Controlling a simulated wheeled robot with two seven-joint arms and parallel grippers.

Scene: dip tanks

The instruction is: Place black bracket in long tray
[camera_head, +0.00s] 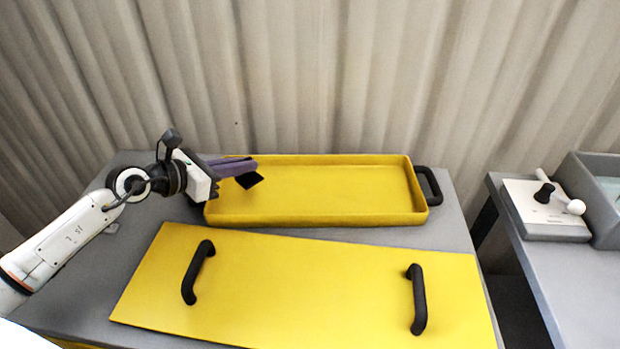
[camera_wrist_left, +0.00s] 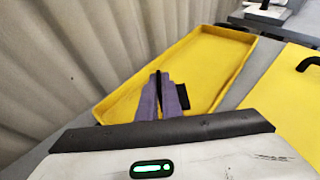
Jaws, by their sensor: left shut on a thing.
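The black bracket (camera_head: 249,179) is at the tips of my left gripper (camera_head: 240,168), over the left end of the long yellow tray (camera_head: 330,218). My left gripper is shut on it. In the left wrist view the purple fingers (camera_wrist_left: 162,97) are together, with the bracket's dark plate (camera_wrist_left: 183,96) showing to their right against the tray floor. The fingers hide part of the bracket. I cannot tell whether it touches the tray floor. The tray (camera_wrist_left: 225,75) is otherwise empty where I see it. My right gripper is not in view.
A yellow lid (camera_head: 300,285) with two black handles lies on the grey table (camera_head: 135,225) in front of the tray. A black handle (camera_head: 430,185) is at the tray's right end. A separate table at right bears a white control box (camera_head: 545,212) with a lever. A corrugated wall stands behind.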

